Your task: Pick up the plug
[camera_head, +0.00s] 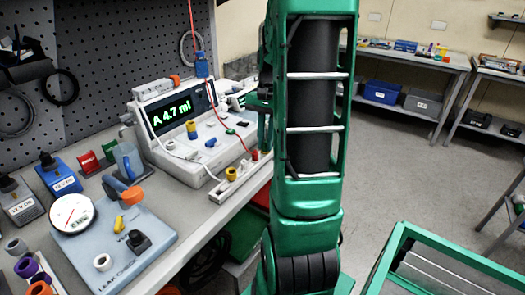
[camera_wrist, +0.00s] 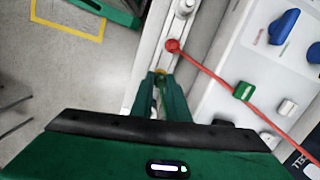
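The plug I can make out is a round red one (camera_wrist: 172,45) on a red cord, on a pale strip in the wrist view. In the head view a red piece (camera_head: 255,155) shows at the strip's far end, near my gripper. My gripper (camera_wrist: 160,78) points down over the strip, just below the red plug in the wrist picture. Its two green fingertips are close together, with a small yellowish thing between or behind them, mostly hidden. I cannot tell whether they touch it. In the head view my arm hides most of the gripper.
A yellow plug (camera_head: 231,173) sits on that strip. A blue panel with a gauge (camera_head: 72,213) is nearer. Open floor lies right.

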